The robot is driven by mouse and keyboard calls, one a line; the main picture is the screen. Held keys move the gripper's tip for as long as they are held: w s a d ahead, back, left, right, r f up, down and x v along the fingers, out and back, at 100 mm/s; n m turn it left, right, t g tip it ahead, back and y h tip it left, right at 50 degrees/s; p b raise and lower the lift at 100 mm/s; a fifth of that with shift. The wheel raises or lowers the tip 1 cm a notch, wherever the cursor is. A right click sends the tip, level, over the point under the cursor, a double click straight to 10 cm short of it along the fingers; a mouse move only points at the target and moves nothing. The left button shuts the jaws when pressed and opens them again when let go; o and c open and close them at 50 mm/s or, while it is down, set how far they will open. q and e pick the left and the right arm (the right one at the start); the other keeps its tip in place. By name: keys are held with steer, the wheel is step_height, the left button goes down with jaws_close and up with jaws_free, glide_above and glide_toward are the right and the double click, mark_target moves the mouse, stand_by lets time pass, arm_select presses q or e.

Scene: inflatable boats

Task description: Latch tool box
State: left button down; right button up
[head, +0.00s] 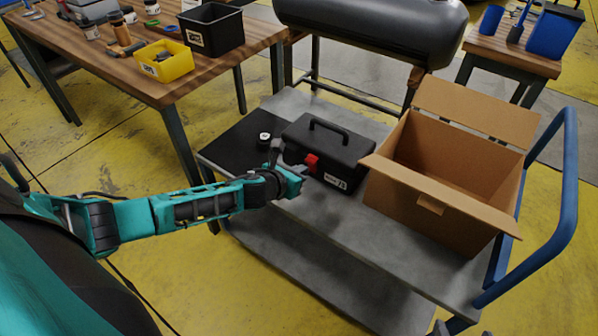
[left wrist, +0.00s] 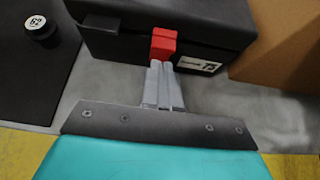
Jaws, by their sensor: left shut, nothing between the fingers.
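The black tool box (head: 330,146) with a carry handle on its closed lid stands on the grey cart top. Its red latch (head: 311,162) is on the front face; in the left wrist view the red latch (left wrist: 163,44) sits at the front of the tool box (left wrist: 205,22). My left gripper (head: 281,158) is in front of the box. In the left wrist view the left gripper's fingers (left wrist: 163,66) are together and empty, their tips right at the lower part of the latch. I cannot tell if they touch it. My right gripper is not in view.
An open cardboard box (head: 452,158) stands right of the tool box on the cart (head: 345,222). A black mat (head: 240,148) with a small round container (head: 264,139) lies to the left. A blue cart handle (head: 560,215) rises at the right. A wooden table (head: 120,62) stands behind at left.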

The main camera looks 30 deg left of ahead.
arm_select(q)
steer(key=f+p+v, duration=0.1)
steer(key=p+v, duration=0.3)
steer(key=v, duration=0.4)
steer(key=shift+s, duration=0.5)
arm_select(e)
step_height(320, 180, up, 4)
arm_select(q)
steer(key=s+d+n, duration=0.6)
steer(key=s+n, duration=0.1)
steer(key=n, duration=1)
steer(key=s+d+n+g+h, duration=0.1)
steer(key=s+d+n, duration=0.5)
steer(key=n, duration=1.1)
steer(key=shift+s+d+r, duration=0.3)
steer(key=shift+s, duration=0.4)
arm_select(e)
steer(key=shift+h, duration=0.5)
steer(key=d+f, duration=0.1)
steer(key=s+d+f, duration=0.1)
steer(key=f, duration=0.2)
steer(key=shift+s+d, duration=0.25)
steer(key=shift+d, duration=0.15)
